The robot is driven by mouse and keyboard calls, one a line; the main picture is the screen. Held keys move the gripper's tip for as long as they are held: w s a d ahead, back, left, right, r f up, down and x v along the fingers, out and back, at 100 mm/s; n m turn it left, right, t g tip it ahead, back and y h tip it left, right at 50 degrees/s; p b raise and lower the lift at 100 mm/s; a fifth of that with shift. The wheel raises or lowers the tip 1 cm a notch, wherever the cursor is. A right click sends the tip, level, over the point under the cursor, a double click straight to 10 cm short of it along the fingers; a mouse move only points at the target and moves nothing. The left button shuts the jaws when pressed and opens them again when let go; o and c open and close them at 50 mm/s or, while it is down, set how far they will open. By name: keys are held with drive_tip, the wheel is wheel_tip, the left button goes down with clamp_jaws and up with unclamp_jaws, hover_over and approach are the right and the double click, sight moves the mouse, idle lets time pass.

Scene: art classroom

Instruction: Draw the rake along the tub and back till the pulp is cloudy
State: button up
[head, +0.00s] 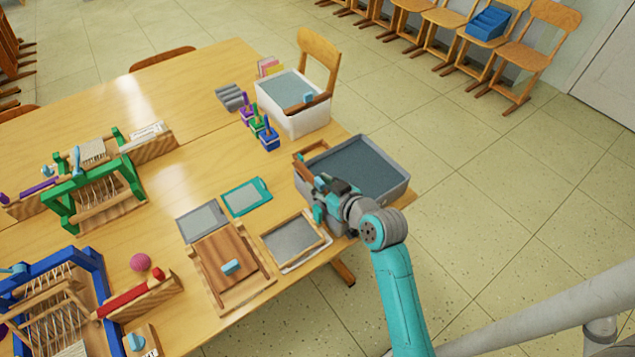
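A grey tub (368,168) filled with grey-blue liquid stands at the table's right edge. A white tub (292,121) with paler grey liquid stands behind it, to the left. A brown wooden bar with a light-blue grip (308,98) lies across the white tub's right end; it may be the rake. My gripper (322,196) is at the grey tub's near left side, apart from that bar. Its fingers are dark and partly hidden by my wrist, so I cannot tell how far they are open. An orange-brown wooden piece (312,150) shows at the grey tub's left rim.
A framed screen (292,238), a wooden board with a blue grip (222,254) and a teal frame (246,197) lie left of my gripper. Looms (95,192) fill the table's left. A chair (319,60) stands behind the white tub.

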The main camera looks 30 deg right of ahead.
drive_tip(key=v, duration=1)
drive_tip(key=shift+s+r, duration=0.2)
drive_tip(key=shift+s, duration=0.15)
